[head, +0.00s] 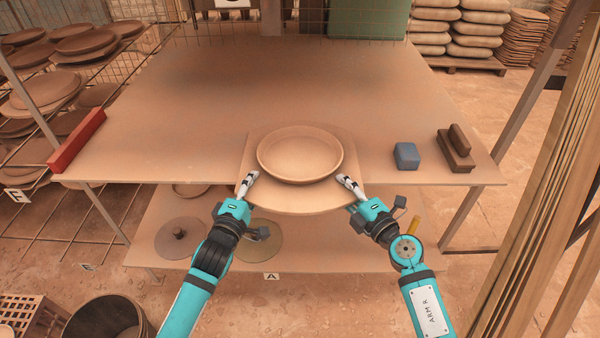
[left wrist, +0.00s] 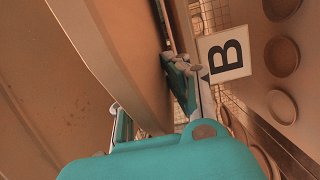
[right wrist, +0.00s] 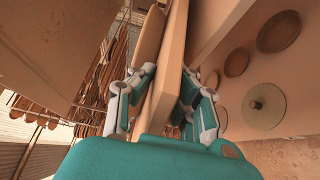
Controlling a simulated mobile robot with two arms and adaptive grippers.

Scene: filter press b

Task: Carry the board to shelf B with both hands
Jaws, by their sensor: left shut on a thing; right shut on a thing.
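The board (head: 300,199) is a flat tan panel with a rounded near edge, and it juts out over the table's front edge. A round shallow dish (head: 300,155) sits on it. My left gripper (head: 247,184) is shut on the board's left edge. My right gripper (head: 350,184) is shut on its right edge; the right wrist view shows the board (right wrist: 168,88) edge-on between the fingers. I cannot tell whether the board rests on the table or is just above it. A white sign with a B (left wrist: 224,56) shows in the left wrist view; its shelf is unclear.
The table (head: 220,95) carries a blue block (head: 406,156), brown blocks (head: 456,150) and a red bar (head: 76,140). A lower shelf (head: 330,248) with an A label (head: 271,276) lies beneath. A rack of plates (head: 45,90) stands left; upright bars (head: 545,170) stand right.

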